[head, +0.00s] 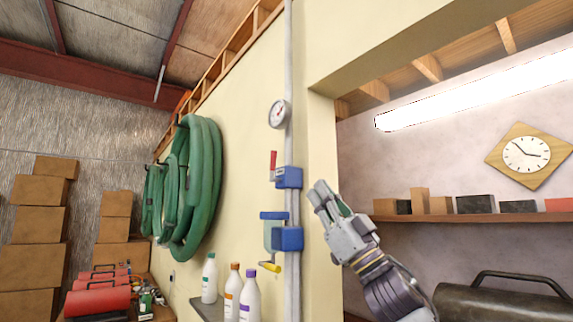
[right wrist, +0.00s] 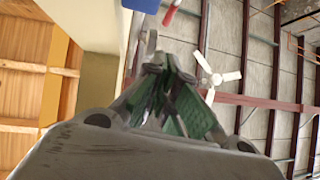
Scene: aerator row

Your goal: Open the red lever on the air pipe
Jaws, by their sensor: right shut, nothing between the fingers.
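The red lever (head: 273,161) stands upright beside a blue valve block (head: 289,177) on the grey air pipe (head: 290,80), on the cream wall. In the right wrist view the red lever (right wrist: 170,15) shows at the top edge, beyond the fingers. My right gripper (head: 318,190) is shut and empty, just right of the pipe and slightly below and right of the valve block, apart from the lever. It also shows in the right wrist view (right wrist: 158,62). My left gripper is not in view.
A round gauge (head: 279,114) is above the lever. A second blue block (head: 287,239) with a yellow lever (head: 268,267) is below. Bottles (head: 209,279) stand on a small shelf under them. Green hoses (head: 196,185) hang left. A wall opening lies right.

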